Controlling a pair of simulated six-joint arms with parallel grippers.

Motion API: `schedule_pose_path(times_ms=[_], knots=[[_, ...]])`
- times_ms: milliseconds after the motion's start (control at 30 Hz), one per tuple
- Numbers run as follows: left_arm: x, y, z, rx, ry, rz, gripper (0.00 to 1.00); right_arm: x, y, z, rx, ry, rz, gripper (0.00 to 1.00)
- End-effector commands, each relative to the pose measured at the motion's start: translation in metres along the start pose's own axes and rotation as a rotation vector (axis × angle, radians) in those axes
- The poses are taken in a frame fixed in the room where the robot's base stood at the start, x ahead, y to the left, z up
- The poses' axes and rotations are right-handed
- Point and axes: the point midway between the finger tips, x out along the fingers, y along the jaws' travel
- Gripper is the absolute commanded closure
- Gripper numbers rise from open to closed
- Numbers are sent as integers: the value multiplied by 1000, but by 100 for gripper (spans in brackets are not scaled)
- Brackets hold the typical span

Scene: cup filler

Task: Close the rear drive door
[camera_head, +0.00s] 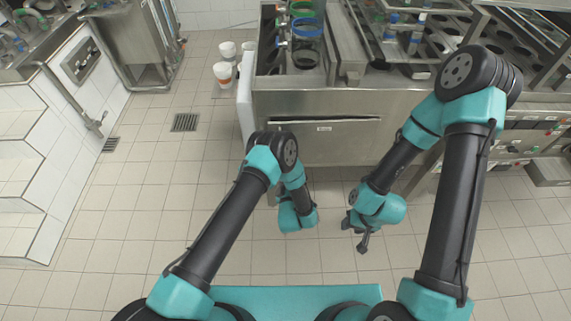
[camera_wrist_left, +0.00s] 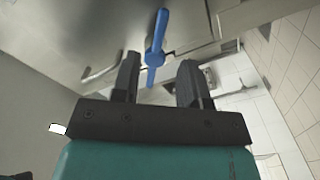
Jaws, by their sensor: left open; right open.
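A stainless steel door panel (camera_head: 345,145) with a small label is on the machine front in the head view. A dark line runs along its top edge; I cannot tell whether it stands ajar. The left wrist view shows a metal panel (camera_wrist_left: 80,35) with a blue handle (camera_wrist_left: 157,38). My left gripper (camera_wrist_left: 158,72) is open, and the handle's lower end reaches between its fingers without being gripped. In the head view its fingers are mostly hidden by my arm. My right gripper (camera_head: 355,232) is open and empty, pointing down over the floor, right of the left one.
The steel machine (camera_head: 300,103) stands ahead, with racks of round holes (camera_head: 440,40) at the upper right. White cups (camera_head: 224,72) stand left of the machine. The tiled floor (camera_head: 140,220) is clear on the left, with a drain grate (camera_head: 185,122).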

Motion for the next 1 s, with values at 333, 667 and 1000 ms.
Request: schedule_pose_path(times_ms=[333, 667, 1000], knots=[[59, 0, -1, -1, 3, 0, 60, 0, 0, 0, 0, 0, 0, 57], [86, 0, 0, 0, -1, -1, 60, 0, 0, 0, 0, 0, 0, 57], [86, 0, 0, 0, -1, -1, 68, 0, 0, 0, 0, 0, 0, 57]])
